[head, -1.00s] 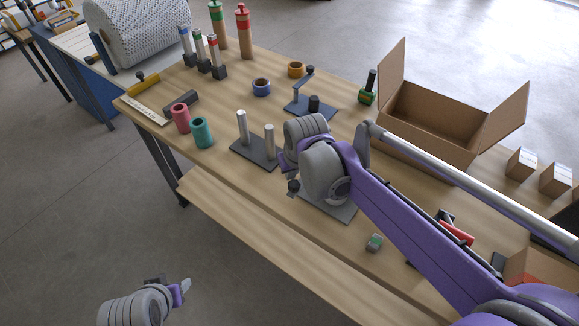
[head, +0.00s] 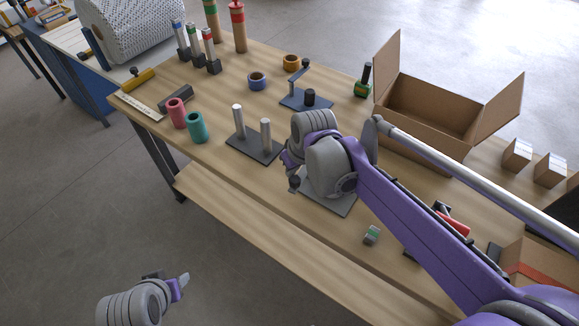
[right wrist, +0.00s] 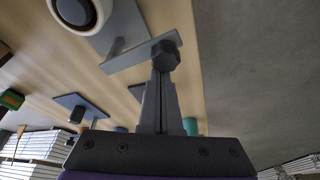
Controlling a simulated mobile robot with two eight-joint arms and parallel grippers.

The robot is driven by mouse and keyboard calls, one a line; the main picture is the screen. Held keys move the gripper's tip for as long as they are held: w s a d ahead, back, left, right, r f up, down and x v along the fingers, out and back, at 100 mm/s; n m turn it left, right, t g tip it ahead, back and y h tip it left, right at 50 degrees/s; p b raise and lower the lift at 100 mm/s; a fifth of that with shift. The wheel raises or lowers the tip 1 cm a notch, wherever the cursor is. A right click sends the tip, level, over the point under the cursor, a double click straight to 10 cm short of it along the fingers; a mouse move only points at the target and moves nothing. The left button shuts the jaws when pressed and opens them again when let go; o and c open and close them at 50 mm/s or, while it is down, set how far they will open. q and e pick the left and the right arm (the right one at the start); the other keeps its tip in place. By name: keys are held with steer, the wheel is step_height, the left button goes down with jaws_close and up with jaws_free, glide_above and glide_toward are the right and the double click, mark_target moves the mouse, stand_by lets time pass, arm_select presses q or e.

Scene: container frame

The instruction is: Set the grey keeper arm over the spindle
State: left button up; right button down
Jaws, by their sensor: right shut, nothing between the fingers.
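The grey keeper arm (right wrist: 137,52) is a flat bar with a dark knob (right wrist: 166,57) near one end. In the right wrist view it extends sideways from a post, away from the white-topped spindle piece (right wrist: 75,12) on the grey base plate (right wrist: 122,22). My right gripper (right wrist: 160,78) is shut and empty, its tips at the knob. In the head view the knob (head: 294,184) shows beside the base plate (head: 328,201); my right forearm and wrist hide the spindle. My left gripper (head: 181,283) is off the table at lower left, its jaw gap unclear.
A second stand (head: 305,99) with a dark post and raised arm is farther back. A two-peg plate (head: 254,147), teal roll (head: 197,128) and pink roll (head: 177,113) lie left. An open cardboard box (head: 433,115) stands right. A small green-grey block (head: 371,235) lies near the front edge.

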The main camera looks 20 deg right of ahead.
steer(key=shift+s+d+n+g+y, duration=0.55)
steer(key=shift+d+n, duration=1.25)
steer(key=shift+n, duration=0.7)
steer(key=shift+s+d+n+g+y, duration=0.4)
steer(key=shift+d+n+g, duration=0.25)
steer(key=shift+d+n, duration=1.5)
steer(key=shift+s+d+n+g+y, duration=0.55)
steer(key=shift+d+n, duration=0.85)
steer(key=shift+n, duration=1.45)
steer(key=shift+w, duration=0.15)
